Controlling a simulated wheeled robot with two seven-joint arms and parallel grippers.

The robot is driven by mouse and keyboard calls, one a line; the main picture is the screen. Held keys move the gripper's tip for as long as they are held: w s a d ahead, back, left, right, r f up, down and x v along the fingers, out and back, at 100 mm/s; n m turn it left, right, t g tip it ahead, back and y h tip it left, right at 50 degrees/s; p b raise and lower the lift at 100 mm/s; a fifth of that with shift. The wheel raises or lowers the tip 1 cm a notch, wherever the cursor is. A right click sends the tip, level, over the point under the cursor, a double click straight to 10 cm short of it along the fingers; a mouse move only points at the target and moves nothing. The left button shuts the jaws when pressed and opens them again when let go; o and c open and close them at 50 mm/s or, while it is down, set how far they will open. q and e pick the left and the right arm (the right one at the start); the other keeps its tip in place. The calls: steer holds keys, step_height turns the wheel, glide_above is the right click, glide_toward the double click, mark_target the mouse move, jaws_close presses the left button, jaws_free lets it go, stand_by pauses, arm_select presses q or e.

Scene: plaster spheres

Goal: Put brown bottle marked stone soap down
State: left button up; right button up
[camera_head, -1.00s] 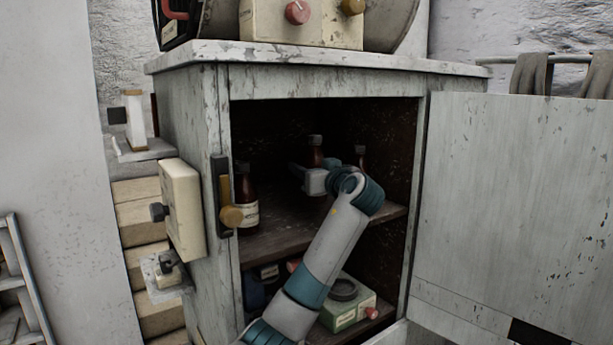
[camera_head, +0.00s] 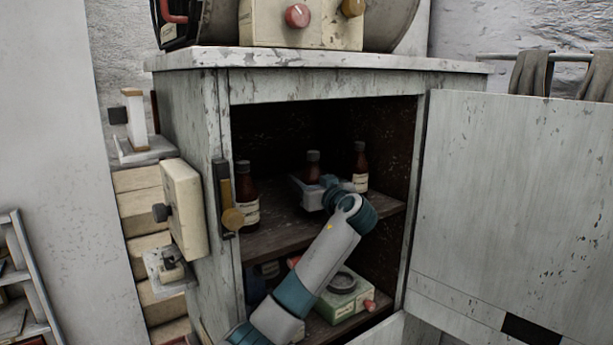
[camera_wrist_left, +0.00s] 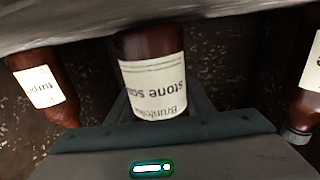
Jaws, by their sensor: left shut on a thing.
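The brown bottle marked stone soap (camera_head: 313,167) is upright inside the cabinet, over the upper shelf (camera_head: 280,238). Its dark cap shows in the head view; its lower part is hidden behind my gripper. In the left wrist view the bottle (camera_wrist_left: 150,75) appears upside down, with its cream label reading stone soap. My left gripper (camera_head: 313,192) is shut on this bottle, with a finger on each side. The bottle's base is close to the shelf surface, but I cannot tell whether it touches. My right gripper is in neither view.
Brown bottles stand on either side: one at left (camera_head: 246,200), one at right (camera_head: 360,168). Below is a green-and-cream box (camera_head: 343,300). The cabinet door (camera_head: 515,200) is open to the right.

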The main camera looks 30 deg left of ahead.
arm_select(q)
steer(key=shift+d, duration=0.1)
steer(key=shift+f, duration=0.1)
steer(key=o, duration=1.5)
